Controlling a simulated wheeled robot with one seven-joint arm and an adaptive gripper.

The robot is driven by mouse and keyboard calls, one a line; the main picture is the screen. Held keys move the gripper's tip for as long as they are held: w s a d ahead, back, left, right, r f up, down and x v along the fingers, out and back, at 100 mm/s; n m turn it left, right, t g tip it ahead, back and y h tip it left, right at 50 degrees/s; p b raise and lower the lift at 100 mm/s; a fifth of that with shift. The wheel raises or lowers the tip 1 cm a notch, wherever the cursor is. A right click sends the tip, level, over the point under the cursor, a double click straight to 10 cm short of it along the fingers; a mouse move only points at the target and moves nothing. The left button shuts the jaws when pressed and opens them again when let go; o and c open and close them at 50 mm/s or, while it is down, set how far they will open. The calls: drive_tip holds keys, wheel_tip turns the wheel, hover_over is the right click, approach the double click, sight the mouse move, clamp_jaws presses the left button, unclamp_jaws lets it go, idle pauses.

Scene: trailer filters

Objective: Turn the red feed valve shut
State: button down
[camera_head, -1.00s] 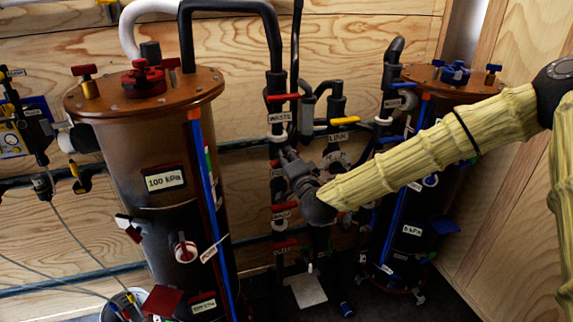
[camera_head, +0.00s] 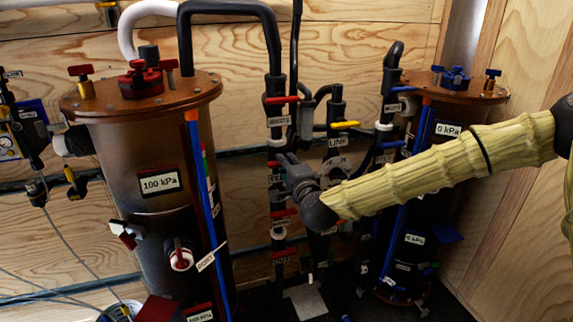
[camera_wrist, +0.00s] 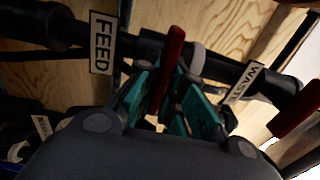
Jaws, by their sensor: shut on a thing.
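The red feed valve handle (camera_wrist: 172,60) shows in the wrist view, beside the FEED label (camera_wrist: 101,42) on a dark pipe. The handle stands roughly crosswise to the pipe. My gripper (camera_wrist: 168,88) has its teal fingers on both sides of the handle and is shut on it. In the head view my gripper (camera_head: 286,163) reaches the left dark pipe below the WASTE label (camera_head: 278,122). There my gripper hides the feed handle and part of its label.
A red waste lever (camera_head: 283,99) sits above on the same pipe; a yellow LINK lever (camera_head: 345,125) is to its right. A large brown tank (camera_head: 140,225) stands left, another tank (camera_head: 462,112) right behind my arm. More red levers (camera_head: 284,213) sit below.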

drive_tip(key=c, duration=1.5)
unclamp_jaws()
drive_tip(key=v, duration=1.2)
